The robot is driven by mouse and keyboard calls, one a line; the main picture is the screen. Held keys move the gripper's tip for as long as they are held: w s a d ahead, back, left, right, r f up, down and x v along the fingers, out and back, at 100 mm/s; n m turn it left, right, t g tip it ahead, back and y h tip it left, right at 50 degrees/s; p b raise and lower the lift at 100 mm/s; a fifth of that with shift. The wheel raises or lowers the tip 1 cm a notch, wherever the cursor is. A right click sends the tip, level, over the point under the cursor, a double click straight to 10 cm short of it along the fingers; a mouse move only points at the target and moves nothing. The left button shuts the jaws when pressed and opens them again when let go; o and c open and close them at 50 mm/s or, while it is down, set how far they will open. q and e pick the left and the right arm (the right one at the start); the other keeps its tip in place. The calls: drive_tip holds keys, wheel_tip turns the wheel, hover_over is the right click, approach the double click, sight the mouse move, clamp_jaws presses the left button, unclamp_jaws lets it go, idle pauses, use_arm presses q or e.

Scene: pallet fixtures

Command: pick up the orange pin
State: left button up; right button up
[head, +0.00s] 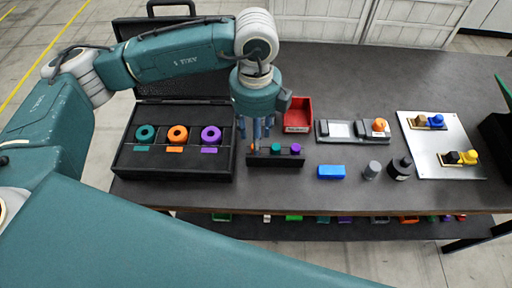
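The orange pin (252,147) stands at the left end of a black pin block (274,162). Only a small part of it shows below my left gripper. A green pin (276,147) and a purple pin (295,149) stand to its right in the block. My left gripper (253,136) points down just above and around the orange pin's place, with its blue fingers visibly apart. Whether a finger touches the pin is hidden. My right gripper is not in view.
An open black case (172,175) with green, orange and purple rings lies to the left. A red bin (298,113), a grey fixture (340,131), a blue block (331,172), a grey cylinder (372,170) and a black bottle (401,167) stand to the right. A metal plate (470,135) lies farther right.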

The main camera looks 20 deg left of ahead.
use_arm(q)
drive_tip(key=shift+f+p, duration=0.6)
drive_tip(key=shift+f, duration=1.25)
drive_tip(key=shift+w, duration=0.1)
clamp_jaws()
drive_tip(key=shift+r, duration=0.15)
